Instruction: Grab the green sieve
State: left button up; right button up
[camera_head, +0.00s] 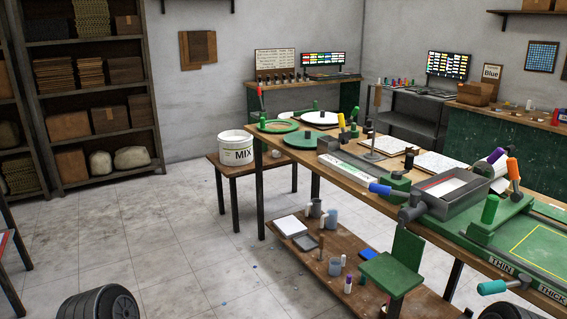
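A flat round thing with a green rim and a paler middle, which looks like the green sieve (278,126), lies at the far left end of the long workbench (258,160). A green disc (296,143) with a dark grey knob-like piece on it lies just in front and to the right. A white plate (326,117) is behind them. Neither of my grippers shows in the head view, so I cannot see their state. Nothing visible touches the sieve.
A white MIX bucket (236,148) stands on a low wooden table (222,169) left of the bench. Green machinery (484,219) covers the bench's near right part. A lower shelf (345,296) holds cups and trays. Tiled floor (160,240) on the left is open.

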aim_at(279, 121)
jog(key=i+j+u, duration=0.3)
jog(key=i+u, duration=0.15)
jog(key=i, duration=0.2)
jog(key=i+j+u, duration=0.1)
jog(key=i+u, duration=0.3)
jog(key=i, duration=0.3)
jog(key=i+j+z, duration=0.1)
jog(key=i+z, duration=0.3)
jog(key=i+j+z, duration=0.35)
jog(key=i, duration=0.15)
jog(key=i+j+z, duration=0.25)
jog(key=i+z, duration=0.15)
jog(key=i+j+z, duration=0.4)
jog(key=z, duration=0.2)
jog(key=i+j+z, duration=0.15)
jog(key=j+z, duration=0.15)
jog(key=j, duration=0.15)
jog(key=i+j+z, duration=0.1)
jog(key=j+z, duration=0.55)
jog(key=i+j, duration=0.05)
jog(key=j, duration=0.05)
